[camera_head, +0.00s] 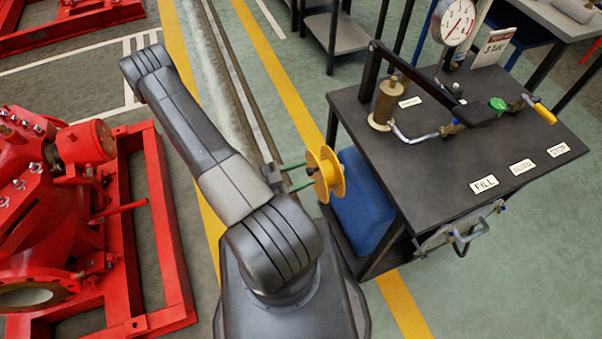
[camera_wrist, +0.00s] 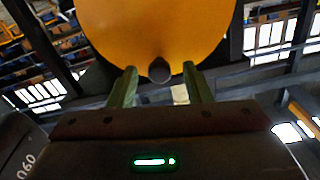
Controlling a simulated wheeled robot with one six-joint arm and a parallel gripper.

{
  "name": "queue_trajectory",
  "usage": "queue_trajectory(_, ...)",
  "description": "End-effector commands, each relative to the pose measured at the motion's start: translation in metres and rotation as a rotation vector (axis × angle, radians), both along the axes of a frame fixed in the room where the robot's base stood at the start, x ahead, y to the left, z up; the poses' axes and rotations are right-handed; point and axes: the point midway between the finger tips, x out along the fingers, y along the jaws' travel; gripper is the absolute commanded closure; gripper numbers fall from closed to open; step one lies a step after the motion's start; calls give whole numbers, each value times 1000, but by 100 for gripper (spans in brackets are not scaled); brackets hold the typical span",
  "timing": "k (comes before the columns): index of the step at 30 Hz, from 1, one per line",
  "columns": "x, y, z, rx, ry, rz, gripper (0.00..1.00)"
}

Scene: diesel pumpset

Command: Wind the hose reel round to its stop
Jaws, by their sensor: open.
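The hose reel (camera_head: 327,174) is a yellow spool at the left side of the dark bench. In the wrist view its round yellow face (camera_wrist: 155,25) fills the upper middle. A dark rounded knob (camera_wrist: 159,70) stands out near the lower edge of that face. My gripper (camera_head: 306,174) has green fingers and reaches the reel from the left. In the wrist view my gripper (camera_wrist: 160,78) is open, with one finger on each side of the knob and a gap on both sides. The reel's mount and any stop are hidden.
The bench (camera_head: 440,165) carries a pump lever (camera_head: 425,85), a pressure gauge (camera_head: 455,22), valves and labels. A blue tank (camera_head: 366,205) sits under its left edge, close to the reel. A red pumpset (camera_head: 60,200) stands at left. Floor shows between the two.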

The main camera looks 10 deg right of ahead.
Motion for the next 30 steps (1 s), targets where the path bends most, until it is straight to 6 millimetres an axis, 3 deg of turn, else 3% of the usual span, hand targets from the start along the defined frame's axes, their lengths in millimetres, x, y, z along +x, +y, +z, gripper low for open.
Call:
queue_trajectory(11,-2,15,0,-2,0,5,55)
queue_trajectory(30,-17,90,0,1,-3,6,55)
